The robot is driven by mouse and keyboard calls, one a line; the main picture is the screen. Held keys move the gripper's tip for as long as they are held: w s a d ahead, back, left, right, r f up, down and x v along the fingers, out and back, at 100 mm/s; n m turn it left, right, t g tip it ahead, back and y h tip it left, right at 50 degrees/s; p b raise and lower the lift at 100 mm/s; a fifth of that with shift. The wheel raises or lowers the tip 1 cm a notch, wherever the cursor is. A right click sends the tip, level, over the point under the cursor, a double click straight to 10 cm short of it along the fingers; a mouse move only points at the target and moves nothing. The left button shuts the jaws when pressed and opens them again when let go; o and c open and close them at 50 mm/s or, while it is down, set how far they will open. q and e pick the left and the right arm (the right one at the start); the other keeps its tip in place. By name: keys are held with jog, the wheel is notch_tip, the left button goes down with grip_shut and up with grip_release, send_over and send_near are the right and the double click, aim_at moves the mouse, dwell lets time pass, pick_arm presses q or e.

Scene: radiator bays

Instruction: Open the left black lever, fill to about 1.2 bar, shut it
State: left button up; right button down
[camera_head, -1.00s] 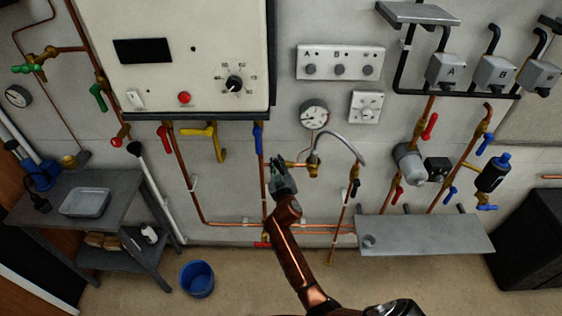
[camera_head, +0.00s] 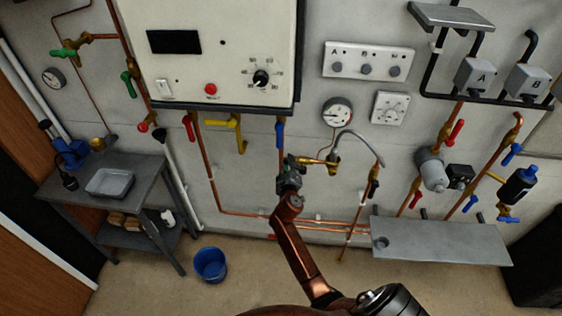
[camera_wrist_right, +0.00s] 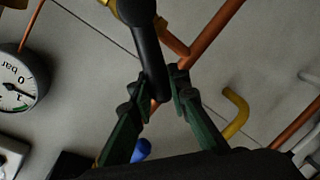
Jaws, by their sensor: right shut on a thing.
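In the right wrist view a black lever (camera_wrist_right: 148,50) hangs from a brass valve, and my right gripper (camera_wrist_right: 155,90) is shut on its lower end. In the head view my right gripper (camera_head: 288,172) is at the left end of the brass filling fitting (camera_head: 333,162) and hides this left lever. A second black lever (camera_head: 374,189) is on the pipe to the right, apart from the gripper. The pressure gauge (camera_head: 337,111) is above; in the wrist view the gauge (camera_wrist_right: 18,80) is upside down, its needle seemingly near the 1 mark. My left gripper is out of view.
The white boiler (camera_head: 210,60) is above left, with a yellow valve handle (camera_head: 238,138) and a blue one (camera_head: 279,134) under it. A grey shelf (camera_head: 450,243) juts out at the right. A blue bucket (camera_head: 210,264) stands on the floor at the left.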

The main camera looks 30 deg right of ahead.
dwell(0.3)
jog(key=c, duration=1.8)
grip_release()
jog(key=v, duration=1.2)
jog(key=shift+f, duration=0.1)
